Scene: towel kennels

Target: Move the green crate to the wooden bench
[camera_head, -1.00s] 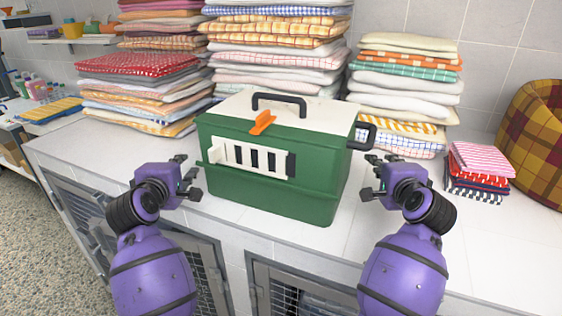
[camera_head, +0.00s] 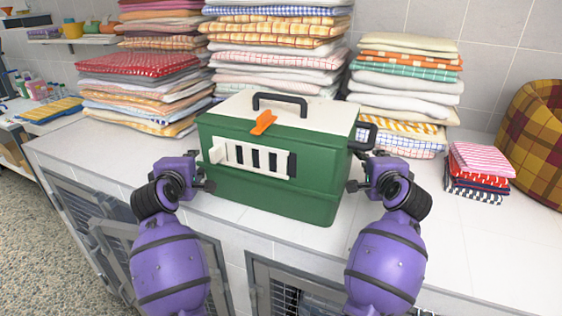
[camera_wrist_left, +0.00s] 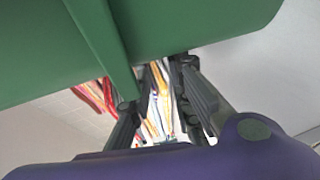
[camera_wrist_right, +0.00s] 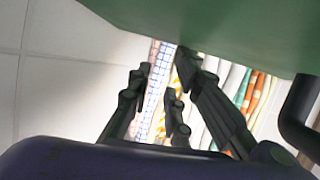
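The green crate (camera_head: 265,188) stands upright on the white tiled counter. It has a cream lid with a black top handle (camera_head: 280,101), an orange latch (camera_head: 263,122) and a white slatted front panel. A black side handle (camera_head: 364,136) sticks out on its right; its left side is hidden. My left gripper (camera_head: 204,175) is open and empty beside the crate's left end. In the left wrist view the crate's green wall (camera_wrist_left: 190,25) is close to the fingers. My right gripper (camera_head: 356,171) is open beside the right end, below the side handle. No wooden bench shows.
Tall stacks of folded towels (camera_head: 270,55) stand behind the crate, with another stack (camera_head: 405,85) to the right. Kennel doors (camera_head: 300,292) are below the counter (camera_head: 480,245). The counter's right front is bare.

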